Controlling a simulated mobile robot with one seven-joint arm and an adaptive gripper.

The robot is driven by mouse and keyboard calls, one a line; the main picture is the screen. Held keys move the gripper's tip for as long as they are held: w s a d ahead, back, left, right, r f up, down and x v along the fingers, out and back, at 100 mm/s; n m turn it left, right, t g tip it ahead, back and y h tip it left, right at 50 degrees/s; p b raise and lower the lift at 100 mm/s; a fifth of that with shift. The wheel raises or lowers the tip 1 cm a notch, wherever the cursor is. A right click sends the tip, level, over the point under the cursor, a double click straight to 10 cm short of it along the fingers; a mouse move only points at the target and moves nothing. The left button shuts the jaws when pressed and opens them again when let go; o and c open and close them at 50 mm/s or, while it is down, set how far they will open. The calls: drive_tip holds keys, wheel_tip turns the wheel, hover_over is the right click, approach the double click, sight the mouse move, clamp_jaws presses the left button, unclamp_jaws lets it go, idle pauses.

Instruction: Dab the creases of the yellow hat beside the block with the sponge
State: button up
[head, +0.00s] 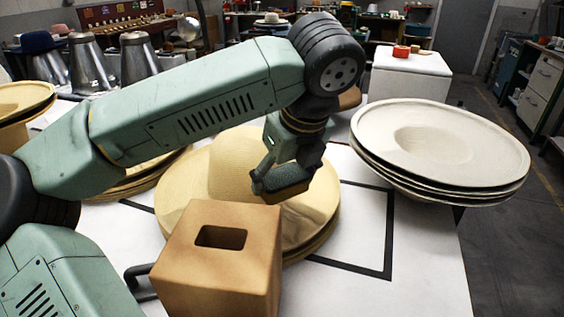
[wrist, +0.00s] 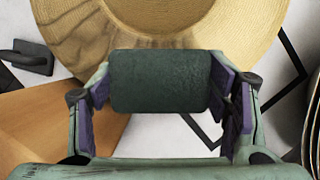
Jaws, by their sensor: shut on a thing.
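The yellow hat (head: 190,185) lies brim-down on top of a stack of similar hats, beside the brown block (head: 240,275). In the wrist view the hat (wrist: 255,22) fills the top, with darker wavy creases on its brim. My gripper (head: 285,178) is over the right part of the hat in the head view. In the wrist view my gripper (wrist: 168,85) is shut on a dark green sponge (wrist: 155,82), held across between both fingers. I cannot tell whether the sponge touches the hat. My arm hides part of the crown.
A black square outline (head: 390,240) marks the white table around the hat. A stack of pale hats (head: 480,150) stands at the right edge. More yellow hats (head: 20,98) and grey metal cones (head: 90,65) are at left. A black handle (wrist: 28,57) shows near the block.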

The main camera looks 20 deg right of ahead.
drive_tip(key=shift+f+b, duration=1.7)
drive_tip(key=shift+f, duration=2.25)
drive_tip(key=shift+f+b, duration=0.6)
drive_tip(key=shift+b, duration=0.1)
drive_tip(key=shift+b, duration=0.45)
idle(0.3)
drive_tip(key=shift+r+p, duration=3.55)
drive_tip(key=shift+r, duration=3.45)
